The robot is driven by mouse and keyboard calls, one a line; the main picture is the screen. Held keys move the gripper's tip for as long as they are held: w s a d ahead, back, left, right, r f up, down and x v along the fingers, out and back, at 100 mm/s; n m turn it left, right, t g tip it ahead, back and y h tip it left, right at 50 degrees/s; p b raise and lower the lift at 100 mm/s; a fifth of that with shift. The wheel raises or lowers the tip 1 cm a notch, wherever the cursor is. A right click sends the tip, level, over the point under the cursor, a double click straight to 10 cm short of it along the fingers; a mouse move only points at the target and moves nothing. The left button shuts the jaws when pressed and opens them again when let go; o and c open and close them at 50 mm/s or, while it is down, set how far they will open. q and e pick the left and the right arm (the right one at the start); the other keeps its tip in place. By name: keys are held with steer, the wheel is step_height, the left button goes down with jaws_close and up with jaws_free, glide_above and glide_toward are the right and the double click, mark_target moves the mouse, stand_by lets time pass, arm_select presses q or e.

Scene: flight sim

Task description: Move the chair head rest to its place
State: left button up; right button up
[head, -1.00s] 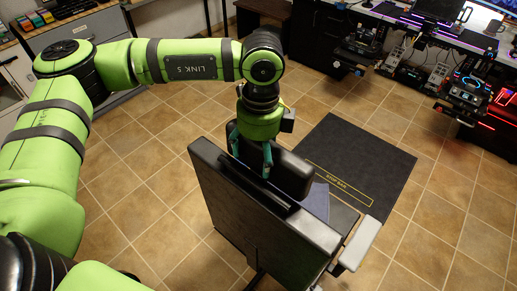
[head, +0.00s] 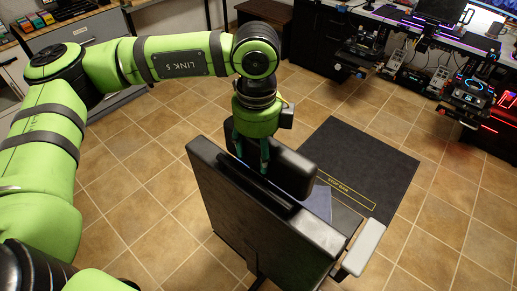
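The black chair (head: 262,222) stands with its backrest toward me. The chair head rest (head: 292,172), a dark padded block, is just beyond the backrest's top edge. The backrest hides its lower part, and I cannot tell whether the two touch. My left gripper (head: 252,155) points down at the head rest's left part. Its teal fingers are apart with the head rest at them; it appears shut on the head rest, though the contact is partly hidden. My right gripper is not in view.
A grey armrest (head: 363,247) sticks out at the chair's right. A dark mat (head: 375,165) lies beyond the chair on the tiled floor. A desk (head: 440,35) with flight controls stands at the back right. Open floor (head: 140,190) lies left of the chair.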

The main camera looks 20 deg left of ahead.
arm_select(q)
steer(key=shift+o, duration=0.9)
steer(key=shift+r, duration=0.1)
step_height(320, 180, up, 12)
steer(key=shift+s+a+f, duration=0.1)
steer(key=shift+s, duration=0.05)
